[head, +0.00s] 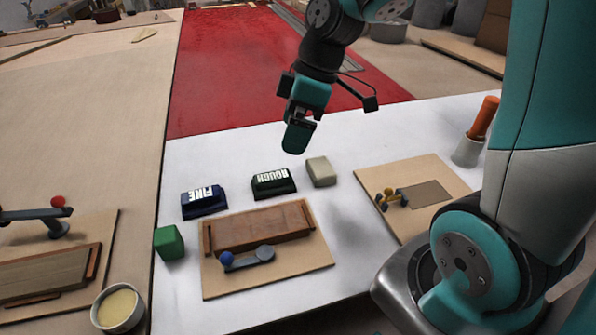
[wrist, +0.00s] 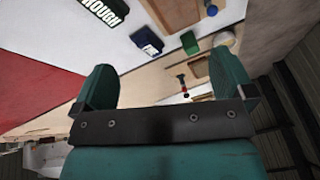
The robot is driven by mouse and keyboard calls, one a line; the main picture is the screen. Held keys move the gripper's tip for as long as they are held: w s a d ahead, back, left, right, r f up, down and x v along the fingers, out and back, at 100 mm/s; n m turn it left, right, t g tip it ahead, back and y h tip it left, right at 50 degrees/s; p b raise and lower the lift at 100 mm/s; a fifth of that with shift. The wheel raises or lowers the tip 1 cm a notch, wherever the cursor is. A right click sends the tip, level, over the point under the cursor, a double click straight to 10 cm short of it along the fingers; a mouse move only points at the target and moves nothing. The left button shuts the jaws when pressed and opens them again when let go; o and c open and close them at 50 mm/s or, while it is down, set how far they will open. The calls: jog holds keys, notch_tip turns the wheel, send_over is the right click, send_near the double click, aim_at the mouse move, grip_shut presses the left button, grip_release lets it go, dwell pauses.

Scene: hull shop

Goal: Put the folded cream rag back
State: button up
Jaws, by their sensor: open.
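The folded cream rag (head: 320,171) appears to be the small pale block-like thing on the white table top, just right of the dark green block marked ROUGH (head: 273,183). It lies flat and nothing holds it. It does not show in the wrist view. My gripper (head: 297,138) hangs above the table, behind and left of the rag in the head view, apart from it. In the wrist view my gripper (wrist: 165,80) has its two teal fingers wide apart with nothing between them.
A blue block marked FINE (head: 204,201) and a green cube (head: 169,242) stand to the left. A wooden board with a clamp (head: 268,284) lies in front. Another board (head: 408,172) carries a darker rectangle and small clamp. An orange-handled thing stands in a cup (head: 467,152) at right.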

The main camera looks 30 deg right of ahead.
jog(key=s+a+r+m, duration=0.2)
jog(key=s+a, duration=0.3)
jog(key=s, duration=0.3)
jog(key=s+a+r+m, duration=0.25)
jog(key=s+a, duration=0.25)
jog(key=s, duration=0.3)
jog(key=shift+g, duration=0.3)
jog(key=r+p, duration=0.3)
jog(key=r, duration=0.1)
jog(key=r+p, duration=0.1)
jog(key=p, duration=0.1)
jog(key=shift+w+a+r+p, duration=0.2)
jog(key=shift+w+r+p, duration=0.1)
jog(key=shift+r+p, duration=0.1)
